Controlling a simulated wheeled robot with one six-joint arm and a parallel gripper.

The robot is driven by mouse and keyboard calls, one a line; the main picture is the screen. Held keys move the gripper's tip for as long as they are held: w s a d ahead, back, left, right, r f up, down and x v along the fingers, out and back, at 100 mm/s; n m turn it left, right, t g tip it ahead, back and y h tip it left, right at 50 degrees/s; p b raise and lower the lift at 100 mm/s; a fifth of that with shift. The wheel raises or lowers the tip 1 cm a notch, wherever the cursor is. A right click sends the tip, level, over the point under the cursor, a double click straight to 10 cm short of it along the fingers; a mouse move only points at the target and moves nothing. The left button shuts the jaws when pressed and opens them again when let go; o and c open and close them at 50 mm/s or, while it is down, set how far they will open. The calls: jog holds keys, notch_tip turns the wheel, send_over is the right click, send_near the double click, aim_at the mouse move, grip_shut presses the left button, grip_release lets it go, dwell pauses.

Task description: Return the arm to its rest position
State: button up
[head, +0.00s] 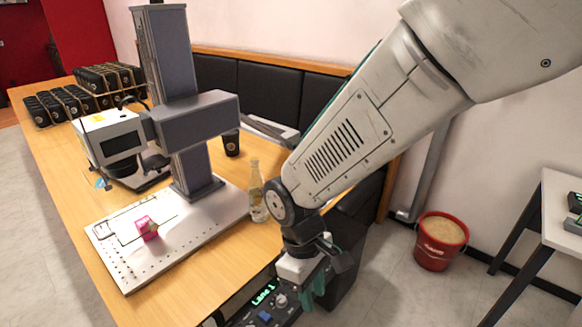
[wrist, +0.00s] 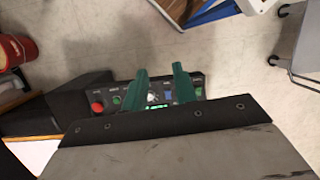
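My arm reaches down from the upper right in the head view. My gripper (head: 312,288) hangs low at its end, beside the wooden table's near right side and over a control panel (head: 262,312) with a green "Lane 1" display. In the wrist view its two green fingers (wrist: 159,72) point away from the camera with a clear gap between them. Nothing is held. The panel's red button (wrist: 97,106) shows left of the fingers. The fingers overlap the panel in the picture; I cannot tell whether they touch it.
The laser marker (head: 196,115) stands on the table (head: 200,288), with a pink block (head: 147,228) on its white plate (head: 122,262). A glass bottle (head: 257,200) stands close left of my arm. A red bucket (head: 440,243) and white table (head: 566,208) are at right.

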jog(key=s+d+r+m+t+y, duration=0.1)
jog(key=s+d+r+m, duration=0.3)
jog(key=d+r, duration=0.5)
jog(key=s+d+r+m+t, duration=0.2)
jog(key=s+d+r+m, duration=0.3)
jog(key=d, duration=0.8)
notch_tip(320, 180, up, 4)
jog(key=shift+s+d+r+m+t+y, duration=0.25)
jog(key=shift+d+m+t+y, duration=0.15)
jog(key=shift+m, duration=0.7)
